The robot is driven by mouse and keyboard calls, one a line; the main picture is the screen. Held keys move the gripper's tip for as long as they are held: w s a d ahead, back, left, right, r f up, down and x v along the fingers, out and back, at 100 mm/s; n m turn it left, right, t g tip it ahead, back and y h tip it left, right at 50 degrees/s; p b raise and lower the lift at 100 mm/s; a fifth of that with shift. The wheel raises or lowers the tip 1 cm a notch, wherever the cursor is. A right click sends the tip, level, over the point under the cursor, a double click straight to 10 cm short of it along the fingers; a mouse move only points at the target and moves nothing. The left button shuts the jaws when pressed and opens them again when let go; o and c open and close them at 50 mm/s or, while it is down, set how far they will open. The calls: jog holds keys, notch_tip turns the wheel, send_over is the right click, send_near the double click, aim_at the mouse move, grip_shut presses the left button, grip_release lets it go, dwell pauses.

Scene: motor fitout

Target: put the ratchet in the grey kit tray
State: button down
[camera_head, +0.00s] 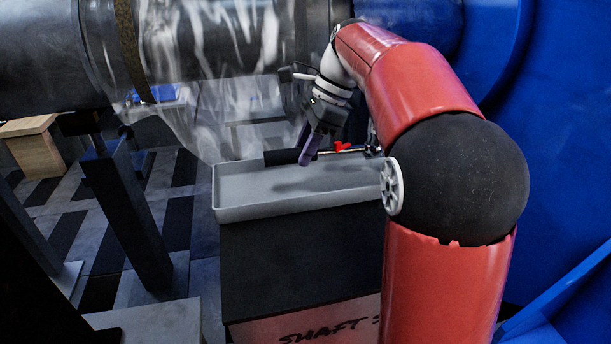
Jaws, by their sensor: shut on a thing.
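The grey kit tray (236,208) is a shallow, light grey tray with a low rim, on top of a dark block. My gripper (307,157) points down over the tray's far side, its purple fingers shut on a tool that looks like the ratchet. The ratchet's black handle (281,157) sticks out to the left of the fingers. A thin bright part runs to the right behind them, towards my arm. Dark shadows fall on the tray floor below. I cannot tell how high the ratchet is above the tray. My forearm hides the tray's right end.
A small red item (343,147) shows near the tray's far edge, right of the fingers. Clear plastic sheeting (210,90) hangs behind the tray from a large dark cylinder (40,55). A dark post (127,210) stands left. The tray's near floor looks empty.

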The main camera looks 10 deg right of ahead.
aim_at(306, 185)
jog(key=shift+f+b, duration=0.45)
jog(key=shift+f, duration=2.35)
jog(key=c, duration=1.1)
grip_release()
jog(key=p+v, duration=0.2)
jog(key=v, duration=1)
jog(key=shift+p, duration=0.35)
jog(key=shift+s, duration=0.1)
